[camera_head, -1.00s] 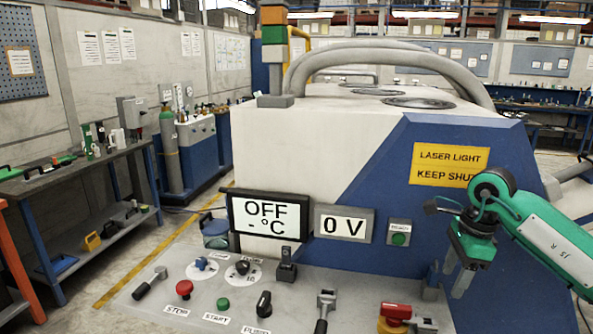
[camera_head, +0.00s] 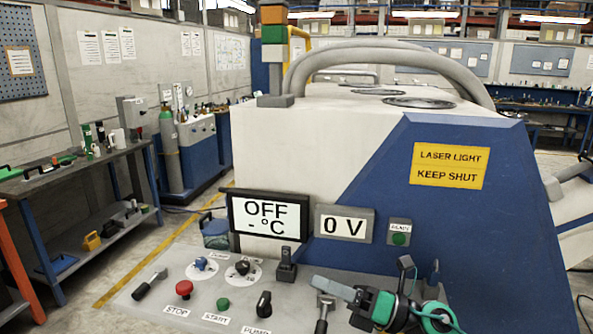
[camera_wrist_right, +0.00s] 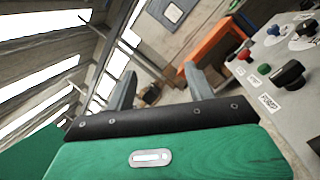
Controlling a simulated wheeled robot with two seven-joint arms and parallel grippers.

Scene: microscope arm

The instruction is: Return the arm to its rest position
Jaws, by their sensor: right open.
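My right arm (camera_head: 400,311), green and black, is low at the lower right of the head view, over the right part of the grey console. Its gripper (camera_head: 338,297) points left near the lever beside the PUMP knob. In the right wrist view the two grey fingers of this gripper (camera_wrist_right: 159,82) are apart, with nothing between them. I cannot tell whether the gripper touches the lever. The arm hides the red and yellow control. My left gripper is not in view. I cannot pick out a separate microscope arm.
The grey console (camera_head: 140,313) carries a red STOP button (camera_head: 184,289), a green START button (camera_head: 223,304), a black PUMP knob (camera_head: 264,304) and a lever (camera_head: 321,323). The blue and white machine (camera_head: 330,145) rises behind. A workbench (camera_head: 75,180) stands left, with open floor between.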

